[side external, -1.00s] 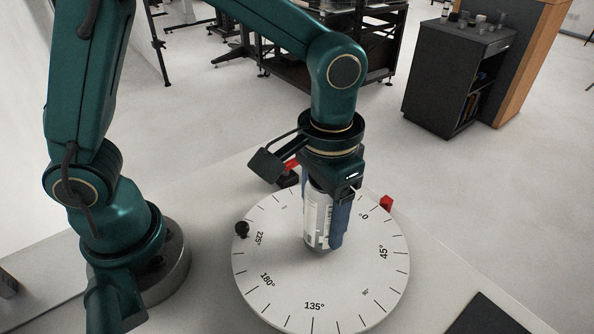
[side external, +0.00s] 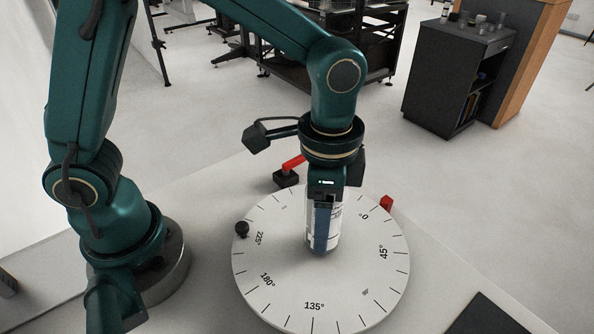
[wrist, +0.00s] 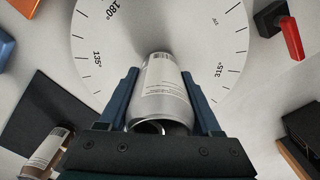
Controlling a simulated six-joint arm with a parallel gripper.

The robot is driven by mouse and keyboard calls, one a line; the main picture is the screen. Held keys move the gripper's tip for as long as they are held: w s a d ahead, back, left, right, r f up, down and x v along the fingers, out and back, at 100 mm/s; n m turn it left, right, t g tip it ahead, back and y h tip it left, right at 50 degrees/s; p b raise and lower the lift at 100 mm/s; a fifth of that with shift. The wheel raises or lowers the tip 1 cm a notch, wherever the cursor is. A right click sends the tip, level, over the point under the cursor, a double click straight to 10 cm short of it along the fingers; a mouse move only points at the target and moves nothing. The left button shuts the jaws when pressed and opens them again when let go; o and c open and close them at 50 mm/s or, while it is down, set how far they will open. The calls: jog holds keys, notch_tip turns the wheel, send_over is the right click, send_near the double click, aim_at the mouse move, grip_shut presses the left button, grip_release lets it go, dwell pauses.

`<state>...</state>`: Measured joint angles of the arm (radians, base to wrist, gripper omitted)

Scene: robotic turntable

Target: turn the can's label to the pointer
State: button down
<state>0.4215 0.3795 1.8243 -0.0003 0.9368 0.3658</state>
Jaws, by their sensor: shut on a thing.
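The can (side external: 334,232) stands upright near the middle of the white turntable disc (side external: 290,290). It is silver with a white printed label. My gripper (side external: 323,235) comes down from above and is shut on the can, with a blue finger across its near side. In the wrist view my gripper (wrist: 162,98) has one finger on each side of the can (wrist: 165,85), and label text shows between them. A red pointer-like piece (side external: 293,162) on a black base stands behind the disc. A red block (side external: 386,203) sits by the rim near 0°. I cannot tell which is the pointer.
A black knob (side external: 242,229) sits at the disc's left rim. A dark flat mat (side external: 490,316) lies at the lower right. The wrist view shows another labelled container (wrist: 45,152) at lower left and an orange object (wrist: 25,6) at the top left.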

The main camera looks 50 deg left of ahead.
grip_release()
jog(key=r, duration=0.3)
jog(key=w+r+n+t+h, duration=0.1)
jog(key=r, duration=0.3)
jog(key=w+r+t, duration=0.1)
jog(key=r, duration=0.2)
jog(key=shift+w+d+r+h, duration=0.1)
jog(key=shift+r+h, duration=0.2)
jog(key=shift+h, duration=0.1)
jog(key=shift+s+a+r+n+t, duration=0.2)
jog(key=shift+s+a+n, duration=0.1)
jog(key=shift+a, duration=0.1)
jog(key=shift+s+a+r+n+t, duration=0.2)
jog(key=shift+a+n, duration=0.1)
jog(key=shift+a, duration=0.1)
jog(key=s+a+f+n+t+y, duration=0.1)
jog(key=s+a+f+n+t, duration=0.1)
jog(key=s+a+n, duration=0.4)
jog(key=s+a, duration=0.3)
jog(key=shift+a+f+n+t+y, duration=0.25)
jog(key=shift+a+n+t+y, duration=0.05)
jog(key=shift+n+t+y, duration=0.1)
